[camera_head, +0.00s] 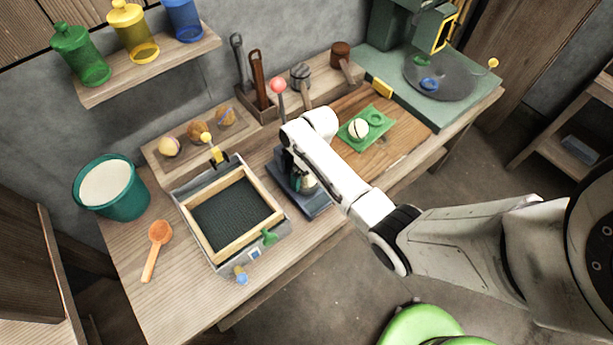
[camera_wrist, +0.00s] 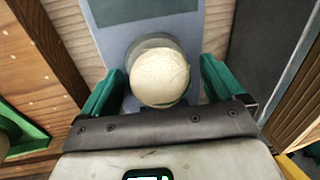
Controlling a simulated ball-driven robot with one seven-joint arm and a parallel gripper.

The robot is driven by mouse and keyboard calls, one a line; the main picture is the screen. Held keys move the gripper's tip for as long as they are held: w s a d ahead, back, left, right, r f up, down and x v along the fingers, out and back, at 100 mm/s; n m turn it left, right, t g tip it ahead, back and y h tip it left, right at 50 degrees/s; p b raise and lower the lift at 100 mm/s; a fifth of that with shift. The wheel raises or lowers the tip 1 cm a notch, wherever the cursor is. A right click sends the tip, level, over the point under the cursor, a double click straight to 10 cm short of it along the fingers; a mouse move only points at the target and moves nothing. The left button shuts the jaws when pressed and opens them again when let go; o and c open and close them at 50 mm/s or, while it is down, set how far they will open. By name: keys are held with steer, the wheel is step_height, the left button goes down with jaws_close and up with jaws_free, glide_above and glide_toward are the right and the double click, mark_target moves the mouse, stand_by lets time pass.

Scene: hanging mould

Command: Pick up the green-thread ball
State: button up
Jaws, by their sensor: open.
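A pale cream ball (camera_wrist: 160,78) sits between my gripper's two green fingers in the wrist view, on a round grey seat. In the head view this ball (camera_head: 307,182) shows low under my wrist, on the dark blue-grey press. In the head view my wrist hides most of the gripper. Another pale ball with a dark line (camera_head: 358,129) sits in a green tray (camera_head: 378,133).
Several balls, such as a brown one (camera_head: 197,131), sit on a wooden rack behind the framed box (camera_head: 275,217). A red-knobbed lever (camera_head: 279,86) rises by my wrist.

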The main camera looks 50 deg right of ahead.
steer(key=c, duration=1.2)
steer(key=shift+c, duration=0.2)
steer(key=shift+r, duration=0.2)
